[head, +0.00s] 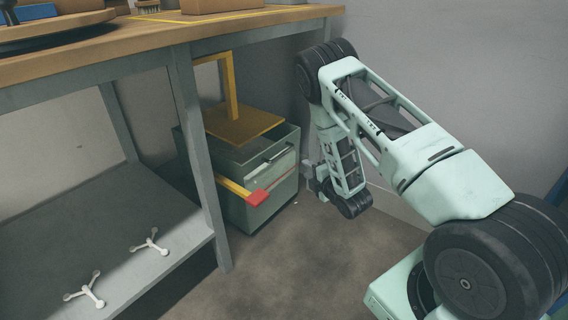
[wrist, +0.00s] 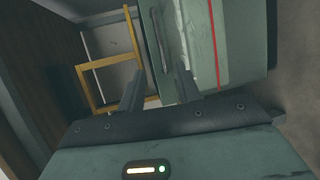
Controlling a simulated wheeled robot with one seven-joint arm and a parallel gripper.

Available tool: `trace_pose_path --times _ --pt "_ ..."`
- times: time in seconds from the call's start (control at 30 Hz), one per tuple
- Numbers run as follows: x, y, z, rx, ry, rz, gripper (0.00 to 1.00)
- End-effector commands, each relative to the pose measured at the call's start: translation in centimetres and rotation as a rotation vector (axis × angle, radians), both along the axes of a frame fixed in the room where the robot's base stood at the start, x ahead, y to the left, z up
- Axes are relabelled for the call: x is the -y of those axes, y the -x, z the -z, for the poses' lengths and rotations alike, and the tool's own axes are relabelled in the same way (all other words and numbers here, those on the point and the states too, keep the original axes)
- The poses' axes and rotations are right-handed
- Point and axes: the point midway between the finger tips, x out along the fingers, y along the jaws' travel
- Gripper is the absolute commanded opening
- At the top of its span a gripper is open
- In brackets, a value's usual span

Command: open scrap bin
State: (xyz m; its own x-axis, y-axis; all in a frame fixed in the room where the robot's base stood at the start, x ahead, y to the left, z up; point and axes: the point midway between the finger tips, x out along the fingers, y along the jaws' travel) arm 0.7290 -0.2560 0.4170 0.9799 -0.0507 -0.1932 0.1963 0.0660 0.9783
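The scrap bin (head: 262,185) is a grey-green box on the floor under the workbench. A yellow plate with an upright yellow frame (head: 236,122) sits at its top; I cannot tell whether this is its lid. In the wrist view the bin's side (wrist: 240,45) with a red stripe and the yellow frame (wrist: 86,90) show beyond the fingers. My gripper (head: 310,183) is just right of the bin. Its fingers (wrist: 158,85) are apart, with nothing seen held between them.
The workbench (head: 130,55) stands over the bin, with a leg (head: 203,160) close on its left. A lower shelf (head: 120,225) holds two white three-armed pieces. A grey wall (head: 440,60) is behind my arm. The floor (head: 310,260) in front is clear.

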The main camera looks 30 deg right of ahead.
Motion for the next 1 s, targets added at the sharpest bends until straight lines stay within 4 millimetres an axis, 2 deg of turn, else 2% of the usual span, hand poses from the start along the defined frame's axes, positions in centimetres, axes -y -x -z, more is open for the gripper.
trace_pose_path --times 0.17,0.8,1.0 --pt "0.2 -1.9 0.5 0.009 0.005 -0.003 0.34" --pt "0.8 -14.4 2.9 0.008 0.002 -0.001 0.34" --pt "0.9 -16.4 3.3 0.005 0.001 -0.001 0.34"
